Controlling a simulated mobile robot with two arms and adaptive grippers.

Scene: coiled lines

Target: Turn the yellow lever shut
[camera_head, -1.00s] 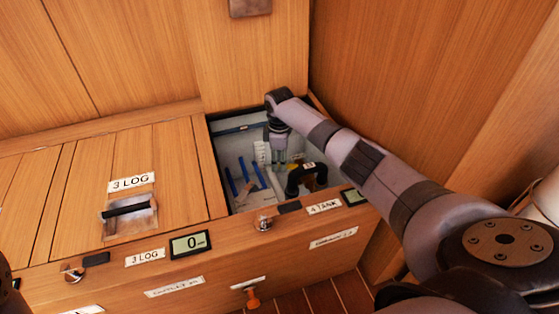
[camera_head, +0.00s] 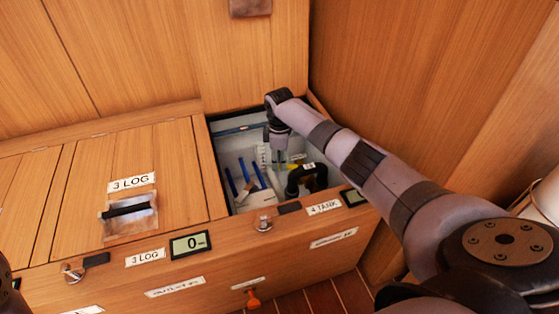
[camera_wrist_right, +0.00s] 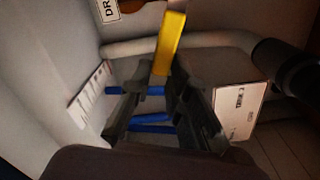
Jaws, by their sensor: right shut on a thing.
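The yellow lever (camera_wrist_right: 170,42) stands up at the tips of my right gripper's fingers (camera_wrist_right: 160,82) in the right wrist view. The fingers are shut on its lower end, which they partly hide. In the head view my right gripper (camera_head: 276,155) reaches down into the open locker marked 4 TANK, and a small yellow bit of the lever (camera_head: 297,157) shows just right of its fingers. My left gripper is not in view.
The locker's wooden rim (camera_head: 215,180) surrounds the arm. Inside are a black bent hose (camera_head: 305,176), several blue strips (camera_head: 246,170) and a white labelled box (camera_wrist_right: 238,108). The 3 LOG lid (camera_head: 165,190) is shut at left. An orange handle (camera_head: 253,299) sits on the front.

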